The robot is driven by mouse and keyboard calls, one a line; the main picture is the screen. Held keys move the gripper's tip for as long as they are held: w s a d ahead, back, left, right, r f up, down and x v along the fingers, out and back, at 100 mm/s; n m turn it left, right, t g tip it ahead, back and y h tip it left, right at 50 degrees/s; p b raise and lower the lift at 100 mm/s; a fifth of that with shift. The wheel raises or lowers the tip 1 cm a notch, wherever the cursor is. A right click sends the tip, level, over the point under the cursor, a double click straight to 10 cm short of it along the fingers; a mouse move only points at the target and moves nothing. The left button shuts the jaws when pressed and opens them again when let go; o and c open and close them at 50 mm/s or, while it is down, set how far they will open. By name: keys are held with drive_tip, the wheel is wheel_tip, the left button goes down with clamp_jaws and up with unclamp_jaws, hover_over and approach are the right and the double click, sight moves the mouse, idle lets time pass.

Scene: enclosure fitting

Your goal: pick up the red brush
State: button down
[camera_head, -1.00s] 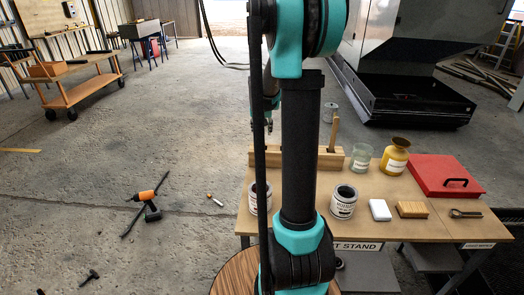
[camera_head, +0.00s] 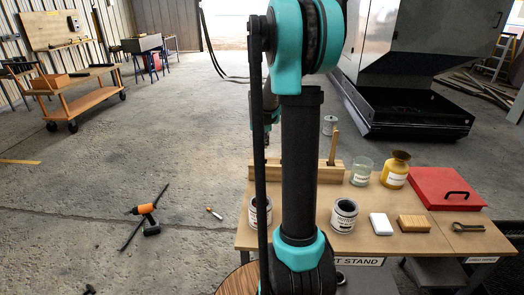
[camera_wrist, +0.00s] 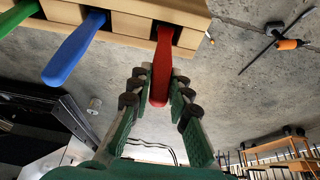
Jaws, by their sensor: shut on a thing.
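The red brush (camera_wrist: 161,65) shows in the wrist view as a red handle running from the wooden holder's edge down between my fingers. My gripper (camera_wrist: 158,92) is shut on this handle, with a finger on each side. The brush's other end is hidden at the pale wooden holder (camera_wrist: 128,24), and I cannot tell whether it is still seated there. A blue handle (camera_wrist: 75,48) and a green handle (camera_wrist: 18,14) stand in the same holder to the left. In the head view the holder (camera_head: 320,174) is partly behind my arm, and the red brush is hidden.
The bench (camera_head: 385,242) also carries a labelled tin (camera_head: 344,216), a glass jar (camera_head: 361,173), a yellow jar (camera_head: 396,170), a white block (camera_head: 380,222), a wooden block (camera_head: 414,223) and a red case (camera_head: 447,188). A drill (camera_head: 148,211) lies on the otherwise fairly open floor at left.

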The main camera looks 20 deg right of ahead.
wheel_tip(320, 180, up, 20)
idle(0.6)
drive_tip(key=shift+f, duration=0.15)
idle(2.1)
